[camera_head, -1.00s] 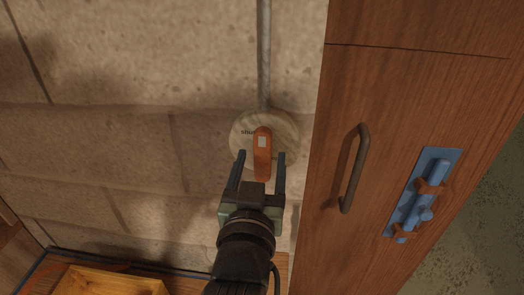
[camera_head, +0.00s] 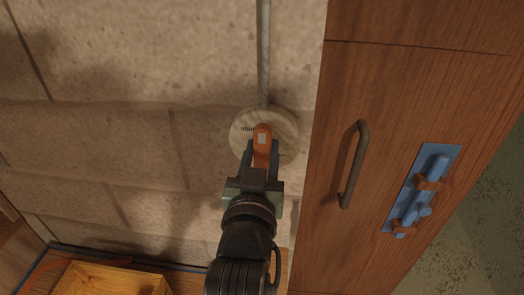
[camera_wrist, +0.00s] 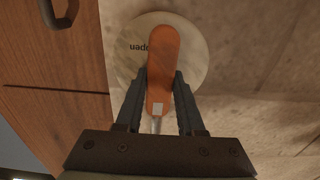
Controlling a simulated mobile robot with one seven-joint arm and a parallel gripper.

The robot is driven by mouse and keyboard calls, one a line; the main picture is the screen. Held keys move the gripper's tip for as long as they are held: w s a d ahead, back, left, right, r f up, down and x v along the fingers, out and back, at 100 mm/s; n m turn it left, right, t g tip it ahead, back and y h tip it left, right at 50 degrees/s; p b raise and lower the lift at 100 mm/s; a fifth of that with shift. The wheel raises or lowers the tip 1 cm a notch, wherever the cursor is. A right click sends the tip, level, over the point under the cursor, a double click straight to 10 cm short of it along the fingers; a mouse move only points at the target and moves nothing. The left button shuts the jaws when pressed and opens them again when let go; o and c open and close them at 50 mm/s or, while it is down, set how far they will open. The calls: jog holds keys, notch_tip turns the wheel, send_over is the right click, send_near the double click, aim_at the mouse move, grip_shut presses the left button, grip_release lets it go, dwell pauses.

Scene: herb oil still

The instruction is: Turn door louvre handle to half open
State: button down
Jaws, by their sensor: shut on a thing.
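The louvre handle is an orange lever (camera_head: 262,136) on a round pale dial plate (camera_head: 283,120) fixed to the stone wall. In the head view it points down from the dial, and lettering starting "shu" shows at the dial's upper left. In the wrist view the orange lever (camera_wrist: 162,60) lies between the fingers, with part of a word ending "pen", upside down, on the dial (camera_wrist: 193,50). My gripper (camera_head: 261,160) is shut on the lever, one finger on each side; it also shows in the wrist view (camera_wrist: 159,88).
A wooden door (camera_head: 400,110) with a dark pull handle (camera_head: 355,165) and a blue bolt (camera_head: 425,190) stands close on the right. A grey rod (camera_head: 264,50) runs up from the dial. A wooden tray (camera_head: 75,281) sits at lower left. The wall left of the dial is clear.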

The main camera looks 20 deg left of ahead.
jog(key=shift+m, duration=0.3)
jog(key=m, duration=0.4)
jog(key=shift+d+f+b, duration=0.1)
jog(key=shift+b, duration=0.25)
jog(key=shift+d+m, duration=0.1)
jog(key=shift+m, duration=1.9)
jog(key=c, duration=0.5)
grip_release()
jog(key=shift+b, duration=0.3)
